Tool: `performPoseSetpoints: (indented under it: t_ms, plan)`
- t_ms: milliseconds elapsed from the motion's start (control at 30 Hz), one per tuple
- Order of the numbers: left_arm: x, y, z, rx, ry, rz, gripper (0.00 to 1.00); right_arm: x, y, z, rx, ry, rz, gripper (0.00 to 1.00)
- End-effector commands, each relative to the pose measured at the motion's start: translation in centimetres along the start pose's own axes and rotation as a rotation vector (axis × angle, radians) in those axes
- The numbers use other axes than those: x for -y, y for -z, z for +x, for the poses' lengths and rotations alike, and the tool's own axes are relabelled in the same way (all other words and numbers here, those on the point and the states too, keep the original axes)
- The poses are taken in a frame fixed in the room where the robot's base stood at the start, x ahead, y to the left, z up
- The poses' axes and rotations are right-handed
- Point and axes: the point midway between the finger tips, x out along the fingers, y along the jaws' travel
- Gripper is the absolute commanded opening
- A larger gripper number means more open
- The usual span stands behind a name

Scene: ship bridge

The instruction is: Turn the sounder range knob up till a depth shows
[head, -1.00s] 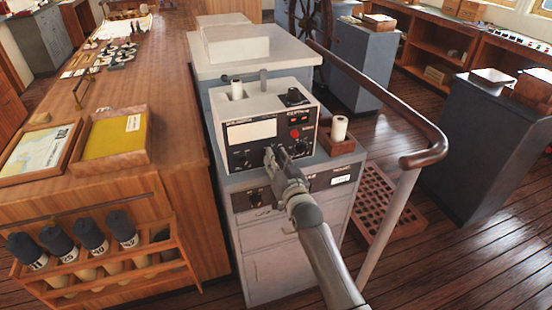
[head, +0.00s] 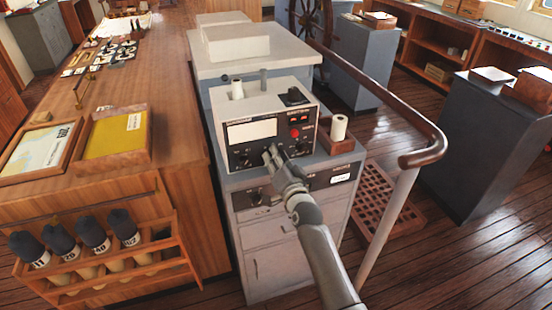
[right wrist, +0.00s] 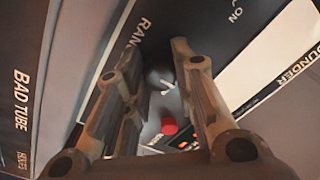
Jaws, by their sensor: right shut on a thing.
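The sounder (head: 215,112) is a pale box with a black front panel, standing on a grey cabinet. Its display window (head: 252,131) is white, and I can make out no depth on it. My right gripper (head: 272,153) is at the lower middle of the panel. In the right wrist view its fingers (right wrist: 160,88) are shut on the range knob (right wrist: 158,77), beside a partly covered "RAN…" label. The knob has a white pointer mark and is mostly hidden by the fingers in the head view. My left gripper is not in view.
A red button (head: 295,133) and another knob (head: 243,160) are on the panel close to my gripper. A paper roll in a wooden holder (head: 341,146) stands to the right. A brown handrail (head: 395,100) runs right of the cabinet; a wooden chart table (head: 165,75) lies left.

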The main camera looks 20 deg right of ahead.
Motion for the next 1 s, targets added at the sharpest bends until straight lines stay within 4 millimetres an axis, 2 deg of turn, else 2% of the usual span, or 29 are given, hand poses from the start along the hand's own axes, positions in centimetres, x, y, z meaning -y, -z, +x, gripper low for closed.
performPoseSetpoints:
  t_ms: [333, 367, 500, 833, 1000]
  plan:
    - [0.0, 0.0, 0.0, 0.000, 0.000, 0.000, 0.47, 0.0, 0.0, 0.0, 0.000, -0.001, 0.002, 0.01]
    - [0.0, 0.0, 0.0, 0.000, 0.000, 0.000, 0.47, 0.0, 0.0, 0.0, 0.000, -0.001, 0.002, 0.28]
    - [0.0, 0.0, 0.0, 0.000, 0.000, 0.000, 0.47, 0.0, 0.0, 0.0, 0.000, -0.001, 0.002, 0.46]
    - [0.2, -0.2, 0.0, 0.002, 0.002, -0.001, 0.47, 0.0, 0.0, -0.1, 0.000, 0.000, 0.001, 0.48]
    - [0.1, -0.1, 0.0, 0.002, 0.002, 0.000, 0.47, -0.1, -0.1, -1.3, 0.001, -0.001, 0.002, 0.48]
